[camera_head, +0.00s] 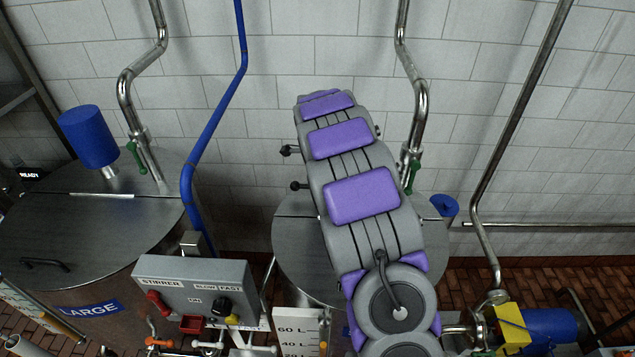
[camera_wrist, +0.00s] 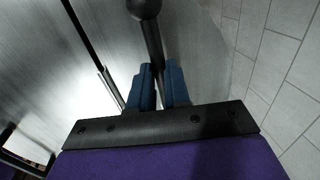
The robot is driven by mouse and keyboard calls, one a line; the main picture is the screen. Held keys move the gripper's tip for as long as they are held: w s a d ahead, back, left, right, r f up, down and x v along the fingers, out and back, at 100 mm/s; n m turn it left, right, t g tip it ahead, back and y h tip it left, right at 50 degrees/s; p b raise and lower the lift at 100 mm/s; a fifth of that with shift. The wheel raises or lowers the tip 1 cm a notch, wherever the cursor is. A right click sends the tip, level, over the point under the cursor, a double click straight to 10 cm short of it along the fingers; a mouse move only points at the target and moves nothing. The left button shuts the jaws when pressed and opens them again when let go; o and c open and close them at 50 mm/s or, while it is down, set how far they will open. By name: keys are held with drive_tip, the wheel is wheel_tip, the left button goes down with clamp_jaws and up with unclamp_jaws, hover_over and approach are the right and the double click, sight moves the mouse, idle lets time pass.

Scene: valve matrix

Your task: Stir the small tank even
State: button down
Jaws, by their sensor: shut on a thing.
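The small tank (camera_head: 292,235) stands behind my arm in the head view, its metal lid partly covered by the arm. A level scale (camera_head: 297,330) marked 60 L and 40 L shows at its front. My gripper is hidden in the head view. In the wrist view my gripper (camera_wrist: 160,85) has its blue fingers shut on a dark rod (camera_wrist: 155,45) with a round knob (camera_wrist: 143,8). Brushed metal lies below it. What the rod belongs to cannot be told. The stirrer box (camera_head: 195,275), labelled STIRRER, SLOW and FAST, stands at the lower left of the arm.
The large tank (camera_head: 75,230) with a blue motor (camera_head: 87,137) stands at the left. A blue pipe (camera_head: 212,120) and steel pipes (camera_head: 125,90) run up the tiled wall. A blue and yellow pump (camera_head: 540,325) sits at the lower right. Brick floor is open at the right.

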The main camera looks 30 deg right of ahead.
drive_tip(key=c, duration=1.1)
unclamp_jaws()
drive_tip(key=shift+w+d, duration=0.15)
drive_tip(key=shift+d, duration=0.05)
drive_tip(key=shift+c, duration=0.2)
drive_tip(key=shift+o, duration=0.2)
drive_tip(key=shift+d, duration=0.1)
drive_tip(key=shift+r, duration=0.45)
drive_tip(key=s+a+r+b, duration=0.1)
drive_tip(key=s+r, duration=0.2)
drive_tip(key=r, duration=1.3)
drive_tip(key=shift+a, duration=0.35)
